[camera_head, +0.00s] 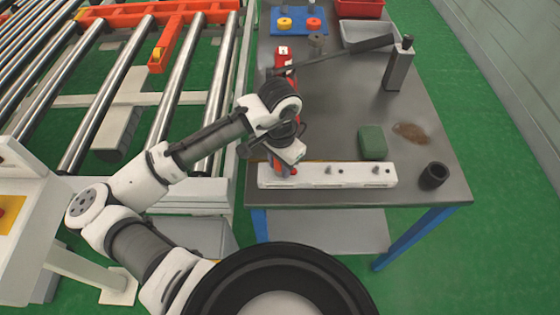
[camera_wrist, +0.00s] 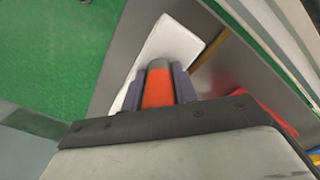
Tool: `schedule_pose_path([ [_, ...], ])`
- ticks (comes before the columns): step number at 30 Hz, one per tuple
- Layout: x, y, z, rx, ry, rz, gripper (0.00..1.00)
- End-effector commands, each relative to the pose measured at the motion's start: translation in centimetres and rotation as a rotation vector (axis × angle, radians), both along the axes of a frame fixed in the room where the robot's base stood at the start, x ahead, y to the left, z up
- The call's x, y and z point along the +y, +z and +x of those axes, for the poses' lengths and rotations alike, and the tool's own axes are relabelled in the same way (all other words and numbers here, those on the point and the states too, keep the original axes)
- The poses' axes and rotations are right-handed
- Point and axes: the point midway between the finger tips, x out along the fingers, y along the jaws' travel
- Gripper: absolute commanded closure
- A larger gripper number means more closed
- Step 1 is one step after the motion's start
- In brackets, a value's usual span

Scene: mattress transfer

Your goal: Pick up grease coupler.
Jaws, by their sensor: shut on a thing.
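My gripper (camera_head: 283,168) is low at the left end of a white bar-shaped holder (camera_head: 330,181) on the front of the grey table. It is shut on a small red-orange piece (camera_wrist: 158,90), which I take to be the grease coupler. In the wrist view the piece sits between the two dark fingers, above the white holder (camera_wrist: 170,45). A bit of red (camera_head: 293,171) also shows beside the fingers in the head view. The rest of it is hidden by my gripper. I cannot tell if it still touches the holder.
Small grey fittings stand on the holder. A black cup (camera_head: 433,176), a green block (camera_head: 372,142) and a brown stain (camera_head: 411,132) lie to the right. A grey bottle (camera_head: 399,65), red tool (camera_head: 284,60) and bins (camera_head: 365,33) are farther back. A roller conveyor (camera_head: 110,90) stands left.

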Motion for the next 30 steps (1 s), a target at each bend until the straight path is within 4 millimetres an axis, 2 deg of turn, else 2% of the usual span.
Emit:
schedule_pose_path([
  [5,0.0,1.0,0.1,-0.002,-0.001,-0.001,1.00],
  [11,0.0,4.0,0.1,-0.004,-0.001,-0.001,1.00],
  [21,0.1,14.0,0.1,-0.006,-0.001,0.005,1.00],
  [25,0.1,16.7,0.1,-0.006,0.001,0.004,1.00],
  [30,0.0,19.0,0.1,-0.004,0.001,0.002,1.00],
])
